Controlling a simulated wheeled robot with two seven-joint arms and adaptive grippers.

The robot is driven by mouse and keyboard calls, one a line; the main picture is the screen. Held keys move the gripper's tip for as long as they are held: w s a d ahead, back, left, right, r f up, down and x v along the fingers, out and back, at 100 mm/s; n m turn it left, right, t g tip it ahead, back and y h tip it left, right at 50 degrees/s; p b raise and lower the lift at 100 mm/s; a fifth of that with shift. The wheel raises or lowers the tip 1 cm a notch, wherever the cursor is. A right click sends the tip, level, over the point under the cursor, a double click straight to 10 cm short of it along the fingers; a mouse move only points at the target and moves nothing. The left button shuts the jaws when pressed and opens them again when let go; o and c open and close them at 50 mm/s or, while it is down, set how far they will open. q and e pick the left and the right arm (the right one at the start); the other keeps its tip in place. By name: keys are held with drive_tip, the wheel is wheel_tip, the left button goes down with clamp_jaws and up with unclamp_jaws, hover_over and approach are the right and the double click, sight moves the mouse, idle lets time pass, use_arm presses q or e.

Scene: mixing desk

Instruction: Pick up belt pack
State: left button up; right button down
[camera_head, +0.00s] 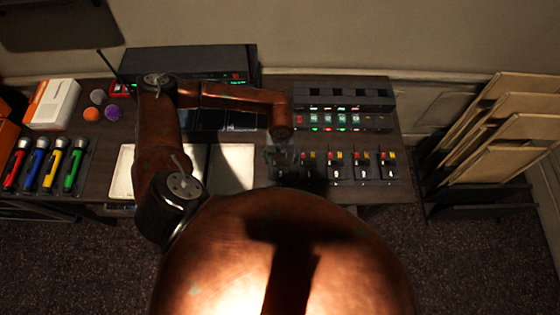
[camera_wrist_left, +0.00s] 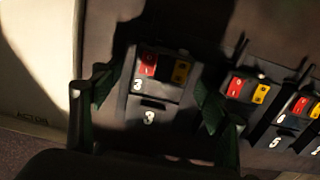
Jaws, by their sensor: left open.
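In the left wrist view a dark belt pack marked 3 (camera_wrist_left: 150,95) lies on the desk, with a red and a yellow button at its top. My left gripper (camera_wrist_left: 153,105) is open, with one green-padded finger on each side of this pack. I cannot tell whether the fingers touch it. In the head view my left gripper (camera_head: 281,157) is over the left end of the belt pack row and largely covers the pack there. Beside it in the row are more packs, including one marked 5 (camera_head: 336,170). My right gripper is not in view.
A rack unit with lit buttons (camera_head: 342,118) stands behind the row. White papers (camera_head: 232,168) lie left of the packs. Several coloured flashlights (camera_head: 45,168) and a white-orange box (camera_head: 53,104) are at the left. A rack of boards (camera_head: 500,135) stands right of the desk.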

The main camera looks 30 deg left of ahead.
use_arm(q)
drive_tip(key=shift+c, duration=0.7)
drive_tip(key=c, duration=1.2)
